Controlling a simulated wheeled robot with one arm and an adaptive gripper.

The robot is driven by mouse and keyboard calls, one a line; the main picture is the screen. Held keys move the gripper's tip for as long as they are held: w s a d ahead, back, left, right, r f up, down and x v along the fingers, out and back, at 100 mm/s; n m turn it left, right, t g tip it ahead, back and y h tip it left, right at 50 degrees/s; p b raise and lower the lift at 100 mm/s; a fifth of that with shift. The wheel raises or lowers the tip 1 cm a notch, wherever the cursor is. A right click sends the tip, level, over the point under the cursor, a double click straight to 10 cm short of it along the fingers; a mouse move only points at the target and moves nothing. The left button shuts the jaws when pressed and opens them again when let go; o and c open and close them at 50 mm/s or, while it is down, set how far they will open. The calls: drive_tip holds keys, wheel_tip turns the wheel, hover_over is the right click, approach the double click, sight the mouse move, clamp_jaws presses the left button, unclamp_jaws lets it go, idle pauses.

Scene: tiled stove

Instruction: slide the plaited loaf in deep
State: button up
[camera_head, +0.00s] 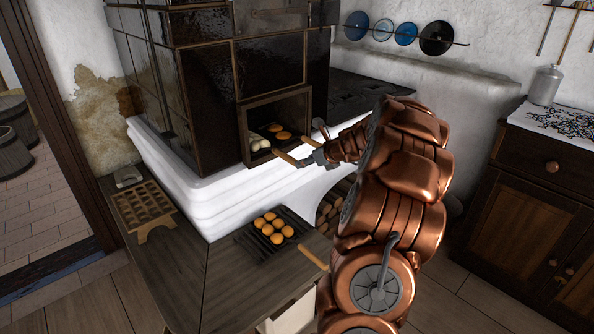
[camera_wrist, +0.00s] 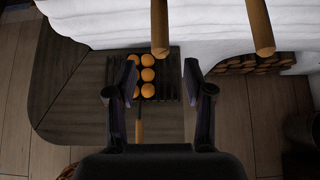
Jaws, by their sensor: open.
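A pale whitish-green loaf (camera_head: 257,141), probably the plaited one, lies at the left of the oven opening (camera_head: 247,118) in the dark tiled stove. Beside it are orange-brown rounds (camera_head: 283,135). Two wooden handles stick out of the opening: a nearer one (camera_head: 284,157) and one farther right, largely behind my arm. In the wrist view they are the left handle (camera_wrist: 159,28) and the right handle (camera_wrist: 260,27). My gripper (camera_head: 312,158) is open just outside the opening. In the wrist view my gripper (camera_wrist: 160,68) is empty, its fingertips straddling the left handle's line, short of its end.
A dark slatted rack (camera_head: 250,243) with several orange buns (camera_head: 269,226) and a wooden handle (camera_head: 313,257) lies on the bench below. A wooden mould tray (camera_head: 143,205) stands left. The white stove ledge (camera_head: 205,204) runs below the opening. A cabinet (camera_head: 530,190) stands right.

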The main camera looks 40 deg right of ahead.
drive_tip(key=shift+x, duration=2.55)
drive_tip(key=shift+r, duration=0.1)
clamp_jaws()
